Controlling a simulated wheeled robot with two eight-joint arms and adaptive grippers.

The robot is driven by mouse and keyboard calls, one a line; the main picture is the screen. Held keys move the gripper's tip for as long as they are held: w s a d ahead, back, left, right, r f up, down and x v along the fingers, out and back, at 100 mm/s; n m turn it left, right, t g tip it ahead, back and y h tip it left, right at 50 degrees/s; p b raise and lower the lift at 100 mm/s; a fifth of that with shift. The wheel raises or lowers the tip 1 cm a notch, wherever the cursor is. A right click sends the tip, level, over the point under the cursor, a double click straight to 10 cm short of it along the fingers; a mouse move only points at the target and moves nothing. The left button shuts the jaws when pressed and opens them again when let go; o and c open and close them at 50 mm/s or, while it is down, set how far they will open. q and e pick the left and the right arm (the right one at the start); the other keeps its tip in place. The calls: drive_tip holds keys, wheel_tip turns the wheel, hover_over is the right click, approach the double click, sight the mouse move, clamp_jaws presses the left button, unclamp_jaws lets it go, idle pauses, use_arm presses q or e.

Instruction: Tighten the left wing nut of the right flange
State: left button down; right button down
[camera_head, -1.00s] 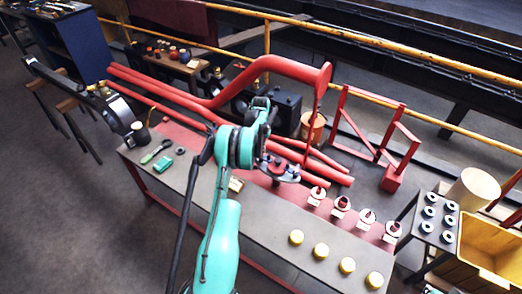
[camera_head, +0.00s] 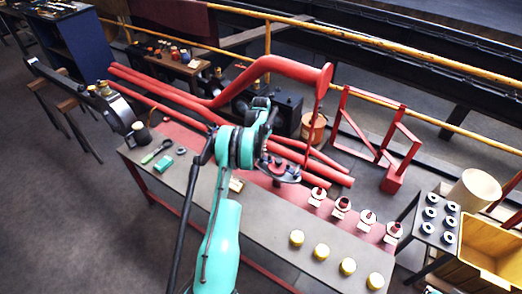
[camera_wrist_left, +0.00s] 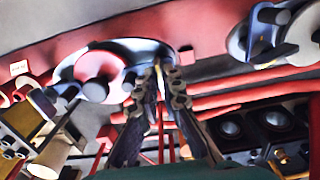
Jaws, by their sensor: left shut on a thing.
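My teal left arm rises from the bottom of the head view and bends down to the bench. Its gripper (camera_wrist_left: 162,78) shows as two dark fingers close together in the left wrist view, shut at the rim of a grey round flange (camera_wrist_left: 68,78) with a red centre (camera_wrist_left: 98,64). The wing nut between the fingertips is mostly hidden, with only a small pale part showing. In the head view the wrist and gripper (camera_head: 280,172) largely cover this flange. A second flange (camera_wrist_left: 238,42) shows at the right in the wrist view. My right gripper is not in view.
Several small red-and-white parts (camera_head: 341,206) and yellow round pieces (camera_head: 321,250) lie on the bench's right half. Red pipes (camera_head: 215,98) run behind the bench. A side stand (camera_head: 432,236) holds dark rings, beside a yellow crate (camera_head: 456,274).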

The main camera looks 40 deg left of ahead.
use_arm(q)
drive_tip(key=shift+r, duration=0.1)
drive_tip(key=c, duration=1.7)
unclamp_jaws()
wheel_tip(320, 180, up, 12)
drive_tip(key=shift+f, duration=0.1)
